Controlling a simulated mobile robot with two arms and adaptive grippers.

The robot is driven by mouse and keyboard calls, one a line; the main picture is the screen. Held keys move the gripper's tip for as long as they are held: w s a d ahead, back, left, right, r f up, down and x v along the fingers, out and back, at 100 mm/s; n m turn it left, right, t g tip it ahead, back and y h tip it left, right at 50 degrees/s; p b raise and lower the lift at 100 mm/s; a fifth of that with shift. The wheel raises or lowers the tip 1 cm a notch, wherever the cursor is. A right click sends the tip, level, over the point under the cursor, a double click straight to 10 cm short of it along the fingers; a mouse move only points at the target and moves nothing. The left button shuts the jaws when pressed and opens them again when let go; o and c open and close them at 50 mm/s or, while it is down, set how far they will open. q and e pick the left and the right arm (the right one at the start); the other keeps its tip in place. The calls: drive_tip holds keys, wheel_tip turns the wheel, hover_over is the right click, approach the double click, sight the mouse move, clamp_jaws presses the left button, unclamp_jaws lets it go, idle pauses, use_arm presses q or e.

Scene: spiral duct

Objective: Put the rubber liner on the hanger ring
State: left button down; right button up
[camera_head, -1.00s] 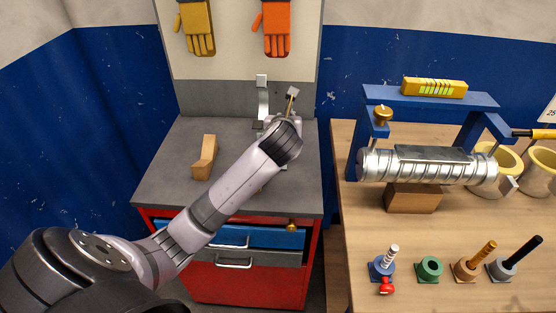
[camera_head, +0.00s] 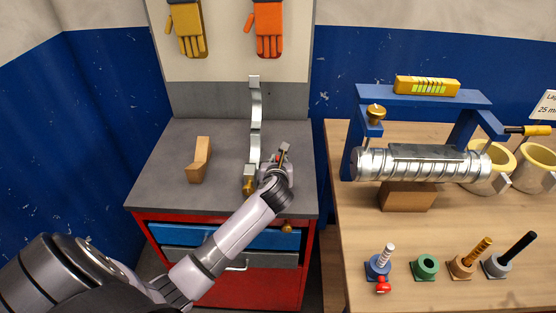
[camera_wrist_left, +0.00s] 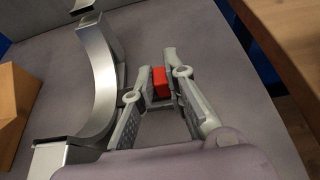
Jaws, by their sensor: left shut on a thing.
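The hanger ring half (camera_head: 256,130) is a curved grey metal band with flat end flanges on the grey bench top. It also shows at the left of the left wrist view (camera_wrist_left: 101,75). My left gripper (camera_head: 283,155) is just right of the band's near end. In the left wrist view my left gripper (camera_wrist_left: 160,85) is shut on a small red piece (camera_wrist_left: 160,82). I cannot tell whether this piece is part of the rubber liner. No separate liner can be made out. A brass-coloured part (camera_head: 249,186) sits at the band's near end. My right gripper is out of view.
A wooden block (camera_head: 199,160) stands left on the grey bench (camera_head: 170,195). The wooden table (camera_head: 450,225) at the right carries a silver spiral duct (camera_head: 420,164) under a blue frame (camera_head: 425,96), with several small fittings in front. A gap separates bench and table.

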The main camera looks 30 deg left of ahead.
use_arm(q)
drive_tip(key=c, duration=1.6)
unclamp_jaws()
drive_tip(key=v, duration=1.2)
